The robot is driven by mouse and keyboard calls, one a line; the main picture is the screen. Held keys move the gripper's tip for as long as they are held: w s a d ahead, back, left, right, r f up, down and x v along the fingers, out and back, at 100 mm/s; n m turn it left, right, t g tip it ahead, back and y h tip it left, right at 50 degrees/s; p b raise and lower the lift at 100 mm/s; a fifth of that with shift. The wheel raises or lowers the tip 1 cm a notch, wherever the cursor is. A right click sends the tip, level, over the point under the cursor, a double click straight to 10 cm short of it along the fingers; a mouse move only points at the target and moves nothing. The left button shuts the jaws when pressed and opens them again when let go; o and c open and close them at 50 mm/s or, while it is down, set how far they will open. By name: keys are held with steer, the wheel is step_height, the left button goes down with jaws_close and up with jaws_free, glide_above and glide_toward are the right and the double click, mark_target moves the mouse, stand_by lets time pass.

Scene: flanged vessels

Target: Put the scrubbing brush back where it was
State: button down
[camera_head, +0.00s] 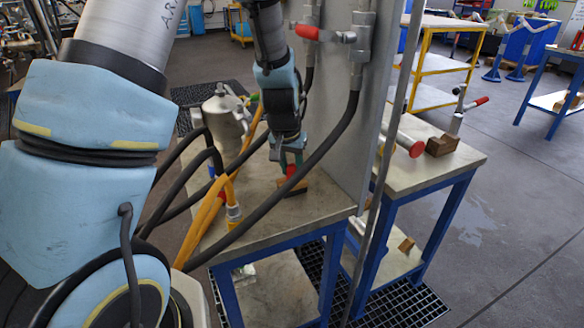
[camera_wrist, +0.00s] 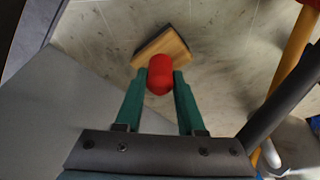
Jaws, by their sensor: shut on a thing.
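The scrubbing brush (camera_head: 294,187) has a wooden block with a red knob, and it is at the worktop of the near blue-framed table (camera_head: 262,229). My gripper (camera_head: 290,160) reaches down from above and is shut on the red knob. In the wrist view the green fingers of my gripper (camera_wrist: 161,80) stand on either side of the knob of the brush (camera_wrist: 165,46). The block lies beyond the fingertips, with a dark strip along its far edge. I cannot tell whether the brush touches the worktop or hangs just above it.
Black and orange hoses (camera_head: 201,220) cross the table left of and in front of my gripper. A metal vessel (camera_head: 226,112) stands behind them. A tall grey panel (camera_head: 348,100) rises close on the right.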

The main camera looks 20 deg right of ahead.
mark_target(287, 189)
steer(key=c, duration=0.5)
jaws_free()
steer(key=shift+f, duration=0.1)
steer(key=v, duration=1.2)
steer(key=s+a+n, duration=0.1)
steer(key=a+n, duration=0.1)
steer(key=a, duration=0.7)
steer(key=s+a+f+n+y, duration=0.1)
steer(key=s+a+n, duration=0.1)
steer(key=a, duration=0.6)
steer(key=s+a+f+n, duration=0.1)
steer(key=s+a+n, duration=0.1)
steer(key=a, duration=0.7)
steer(key=shift+a+f+n+g+y+b, duration=0.15)
steer(key=shift+a+n+g+y+b, duration=0.2)
steer(key=shift+n+g+y+b, duration=0.05)
